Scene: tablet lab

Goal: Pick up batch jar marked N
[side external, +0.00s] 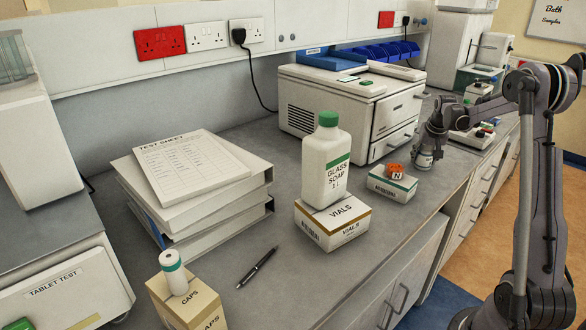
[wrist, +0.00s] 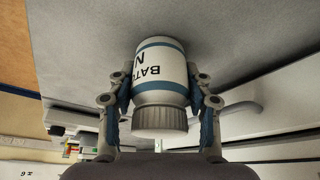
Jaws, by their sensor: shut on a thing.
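The batch jar marked N (wrist: 160,72) is white with blue bands and a ridged grey cap, and its label reads "BAT…" and "N" in the wrist view. My gripper (wrist: 160,118) has one finger on each side of the jar and is shut on it near the cap end. In the side external view my gripper (side external: 430,140) is at the right part of the bench, around the top of the jar (side external: 424,160). The jar looks upright there, at or very near the bench top; I cannot tell whether it touches.
A small box (side external: 392,187) with an orange piece marked N (side external: 395,170) on it stands just left of the jar. A printer-like machine (side external: 350,105) is behind. A glass soap bottle (side external: 326,160) stands on a vials box (side external: 333,222).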

